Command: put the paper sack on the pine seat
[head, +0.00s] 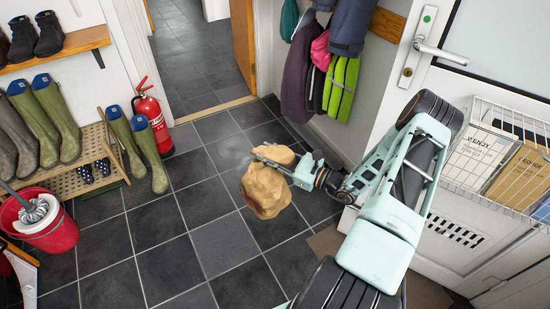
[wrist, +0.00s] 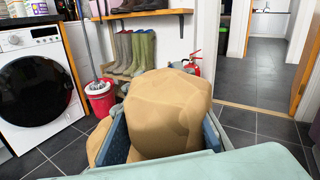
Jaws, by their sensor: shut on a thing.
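The brown paper sack (head: 265,190) is held in the air above the dark tiled floor in the middle of the head view. My gripper (head: 272,162) is shut on its upper part. In the wrist view the crumpled sack (wrist: 165,105) fills the middle, between the blue-grey fingers of my gripper (wrist: 160,145). The sack hides part of the room behind it there. I do not see a pine seat that I can make out for certain in either view.
A red bucket with a mop (head: 45,222), a boot rack (head: 85,160) with wellies and a red fire extinguisher (head: 150,118) stand at left. Coats (head: 330,60) hang at the back. A wire basket (head: 500,150) is on the white door at right. A washing machine (wrist: 38,85) shows in the wrist view.

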